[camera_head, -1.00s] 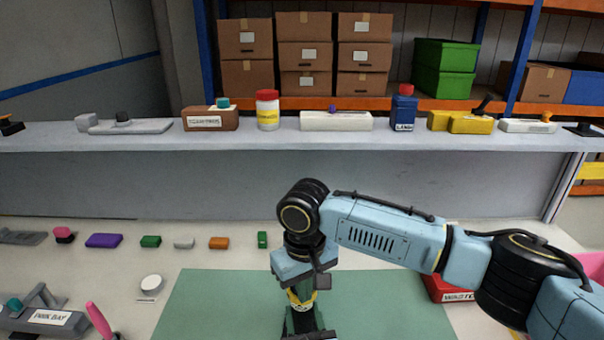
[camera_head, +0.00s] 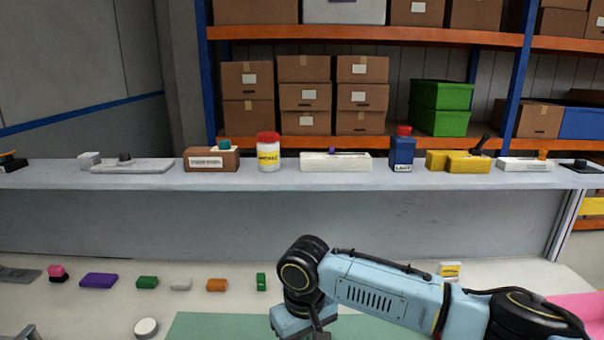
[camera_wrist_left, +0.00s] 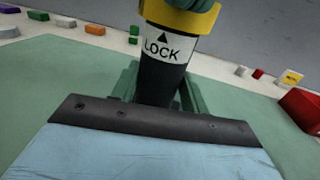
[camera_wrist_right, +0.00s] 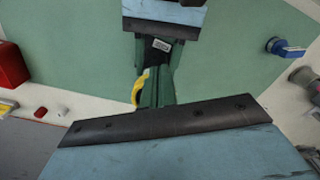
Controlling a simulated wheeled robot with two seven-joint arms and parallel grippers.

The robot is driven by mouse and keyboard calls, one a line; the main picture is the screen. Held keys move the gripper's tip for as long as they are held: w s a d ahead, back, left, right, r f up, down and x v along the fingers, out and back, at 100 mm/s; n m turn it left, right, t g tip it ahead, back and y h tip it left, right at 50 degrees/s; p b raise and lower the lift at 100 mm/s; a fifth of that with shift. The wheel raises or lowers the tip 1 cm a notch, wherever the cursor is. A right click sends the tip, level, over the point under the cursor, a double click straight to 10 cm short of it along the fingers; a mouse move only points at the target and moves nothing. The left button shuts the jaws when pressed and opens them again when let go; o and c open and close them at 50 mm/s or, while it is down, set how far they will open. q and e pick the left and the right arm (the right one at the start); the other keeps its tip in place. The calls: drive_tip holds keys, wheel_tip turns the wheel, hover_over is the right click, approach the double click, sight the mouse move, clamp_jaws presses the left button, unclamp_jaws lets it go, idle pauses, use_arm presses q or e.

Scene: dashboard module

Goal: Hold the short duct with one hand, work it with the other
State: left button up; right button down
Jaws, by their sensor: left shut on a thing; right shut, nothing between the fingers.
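The short duct (camera_wrist_left: 163,80) is a black tube with a white band marked LOCK and an arrow, and a yellow collar (camera_wrist_left: 180,16) at its upper end. In the left wrist view my left gripper (camera_wrist_left: 158,92) is shut around the black tube with its green fingers. In the right wrist view my right gripper (camera_wrist_right: 156,88) is shut and empty, its fingers right beside the yellow collar (camera_wrist_right: 138,86), which they partly hide. Whether they touch it I cannot tell. In the head view only my right arm shows; both gripper tips are below the frame.
A green mat (camera_head: 215,325) covers the table's middle. Small blocks, such as a purple one (camera_head: 98,280) and an orange one (camera_head: 217,285), line its far side. A raised shelf (camera_head: 290,178) holds several devices. A red box (camera_wrist_left: 303,108) and a blue part (camera_wrist_right: 285,47) lie near the work.

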drive_tip(key=shift+w+d, duration=0.15)
drive_tip(key=shift+w+d, duration=0.25)
drive_tip(key=shift+d, duration=0.3)
drive_tip(key=shift+w+d, duration=0.2)
drive_tip(key=shift+d, duration=0.3)
drive_tip(key=shift+w+d, duration=0.2)
drive_tip(key=shift+d, duration=0.05)
drive_tip(key=shift+w+d, duration=0.15)
drive_tip(key=shift+w, duration=0.05)
idle(0.4)
wheel_tip(320, 180, up, 6)
drive_tip(key=shift+s+d, duration=0.25)
drive_tip(key=shift+d, duration=0.05)
idle(0.6)
